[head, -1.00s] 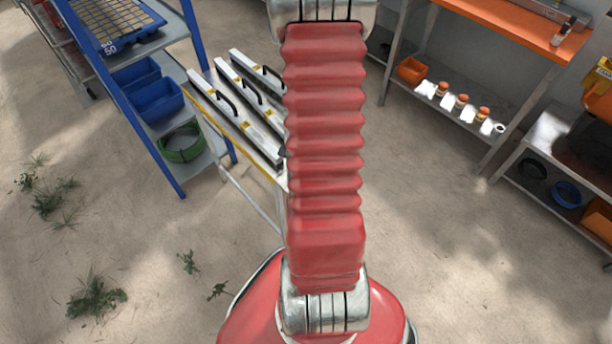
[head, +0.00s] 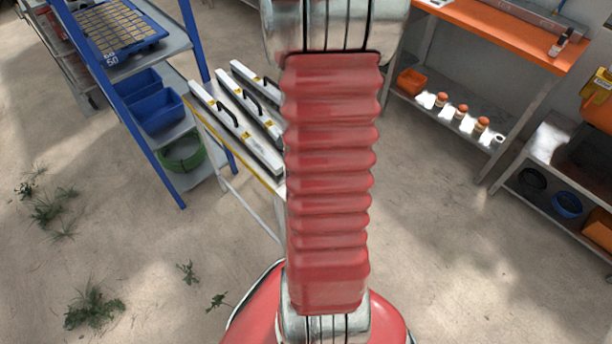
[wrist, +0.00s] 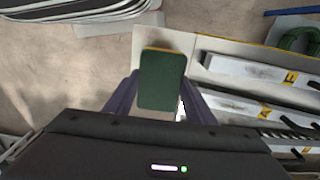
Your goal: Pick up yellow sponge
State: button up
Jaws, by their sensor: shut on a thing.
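The sponge (wrist: 161,82) shows in the wrist view as a dark green scouring face with a thin yellow edge along its top. It is between the two purple-grey fingers of my gripper (wrist: 159,88), which are shut on it. The sponge looks held above the pale top of a table, though the gap beneath it is hard to judge. In the head view my arm's red sleeve covers the middle, and neither the gripper nor the sponge shows.
White bars with black handles (head: 236,128) lie on the table to the left of my arm. A blue-framed rack (head: 150,150) holds blue bins (head: 158,104) and a green coil (head: 182,153). An orange-topped bench (head: 500,28) stands at the right. The floor in front is mostly open.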

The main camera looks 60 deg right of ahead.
jog(key=shift+r, duration=1.4)
jog(key=o, duration=0.5)
jog(key=shift+c, duration=0.2)
jog(key=c, duration=0.3)
jog(key=shift+w+a+n, duration=0.15)
jog(key=shift+w+n, duration=0.15)
jog(key=shift+w, duration=0.2)
jog(key=w+a+r+n, duration=0.1)
jog(key=w+a+n, duration=0.45)
jog(key=w, duration=0.35)
jog(key=w+a+r+n, duration=0.2)
jog(key=w+a+n, duration=0.35)
jog(key=w, duration=0.35)
jog(key=w+a+r+n, duration=0.1)
jog(key=w+a+n, duration=0.3)
jog(key=a, duration=0.6)
jog(key=w+a+r+n, duration=0.1)
jog(key=w+a+n, duration=0.4)
jog(key=a, duration=0.5)
jog(key=shift+w+r, duration=0.3)
jog(key=shift+w, duration=0.6)
